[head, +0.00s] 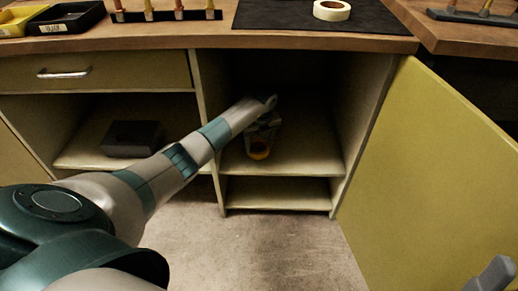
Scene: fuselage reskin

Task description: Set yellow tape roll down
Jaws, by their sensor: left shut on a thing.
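The yellow tape roll (259,155) shows small and dark inside the open middle cabinet bay, just over the upper shelf (300,161). My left gripper (260,145) reaches into this bay from the left, points down and is shut on the roll. The gripper and its wrist hide part of the roll. I cannot tell whether the roll touches the shelf. A grey part at the bottom right corner appears to be the tip of my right gripper (491,275); too little of it shows to tell its state.
A yellow-green door (430,170) stands open right of the bay. The bay's side walls and the worktop (200,38) enclose my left arm's reach. A dark box (132,139) sits on the left shelf. A pale tape roll (331,10) lies on the black mat (285,17) above.

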